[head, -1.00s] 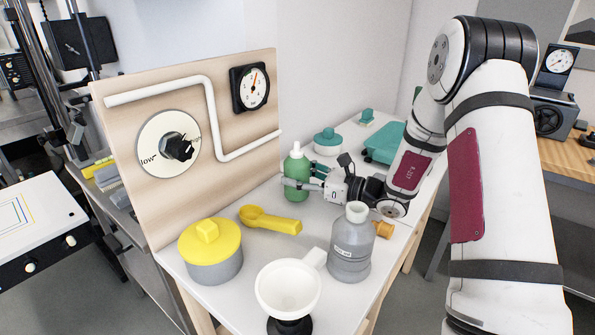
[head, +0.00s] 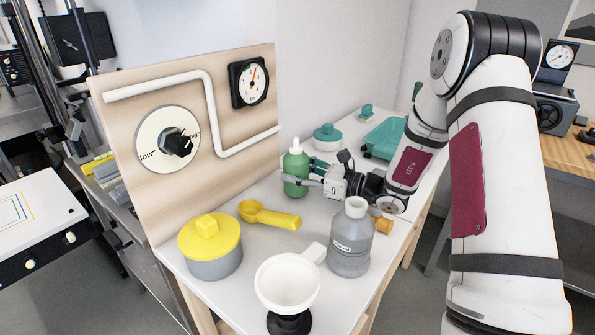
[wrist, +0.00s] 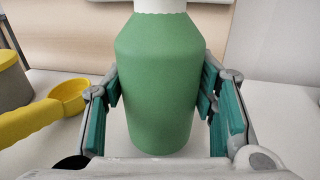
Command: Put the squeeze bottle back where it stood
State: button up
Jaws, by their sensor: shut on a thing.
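The squeeze bottle is green with a white top and stands upright near the right end of the wooden panel in the head view (head: 295,163). It also fills the middle of the wrist view (wrist: 158,75), where its upper tip is cut off. My gripper (head: 301,180) is shut on the bottle, one finger on each side of its body; the wrist view shows the fingers along both sides (wrist: 160,92). The bottle's base is at or very near the white table top (head: 255,193); I cannot tell whether it touches.
A grey bottle (head: 351,245), a white funnel (head: 288,283) and a yellow-lidded pot (head: 210,247) stand nearer the front. A yellow scoop (head: 270,216) lies left of the green bottle. A teal-lidded pot (head: 327,138) and teal tray (head: 385,138) are behind. The panel (head: 230,125) borders the left.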

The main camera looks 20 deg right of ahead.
jog(key=shift+f+b, duration=0.4)
jog(key=shift+f, duration=0.3)
dwell(1.1)
jog(key=o, duration=0.9)
jog(key=shift+o, duration=0.2)
jog(key=shift+f, duration=0.1)
jog(key=shift+s+d, duration=0.1)
jog(key=shift+p+v, duration=0.95)
jog(key=shift+v, duration=2.85)
jog(key=shift+d, duration=0.1)
jog(key=v, duration=1.2)
